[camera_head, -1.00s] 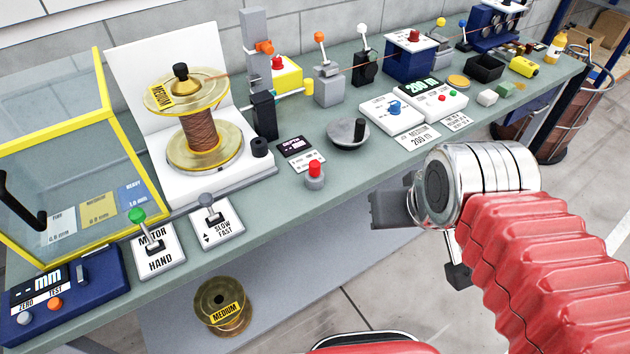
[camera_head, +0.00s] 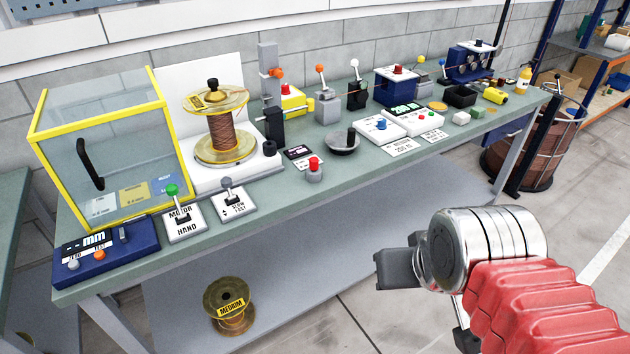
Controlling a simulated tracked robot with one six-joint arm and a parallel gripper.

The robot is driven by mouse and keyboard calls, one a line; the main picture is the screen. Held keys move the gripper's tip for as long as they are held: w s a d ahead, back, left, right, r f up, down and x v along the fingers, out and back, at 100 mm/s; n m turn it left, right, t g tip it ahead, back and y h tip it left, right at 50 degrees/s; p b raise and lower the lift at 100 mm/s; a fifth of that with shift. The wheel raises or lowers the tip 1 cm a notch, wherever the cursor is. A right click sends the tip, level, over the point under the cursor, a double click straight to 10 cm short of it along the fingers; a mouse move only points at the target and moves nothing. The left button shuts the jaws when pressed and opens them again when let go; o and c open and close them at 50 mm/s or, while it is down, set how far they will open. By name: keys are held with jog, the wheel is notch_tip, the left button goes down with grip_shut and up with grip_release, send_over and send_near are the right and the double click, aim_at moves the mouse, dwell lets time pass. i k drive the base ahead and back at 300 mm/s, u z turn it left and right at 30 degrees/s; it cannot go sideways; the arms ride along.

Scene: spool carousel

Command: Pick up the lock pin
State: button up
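I cannot make out for sure which item is the lock pin. A spool of copper wire (camera_head: 222,131) stands upright on a white stand, with a black knob (camera_head: 212,84) on top of it. A small black cylinder (camera_head: 270,147) sits at the stand's right front corner. My gripper (camera_head: 398,268) is out over the floor in front of the bench, well apart from the spool and everything on the bench. My wrist hides much of it, so whether its fingers are open is unclear. No held thing shows.
The green bench (camera_head: 330,185) carries a yellow-framed clear guard (camera_head: 160,120), motor and speed levers, a red button (camera_head: 314,165), a grey dish (camera_head: 342,148) and blue machines. Another spool (camera_head: 229,308) is below. A barrel (camera_head: 520,160) stands at right. Floor before the bench is clear.

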aim_at(314, 161)
jog(key=k, duration=0.85)
jog(key=u, duration=0.9)
jog(key=i, duration=1.45)
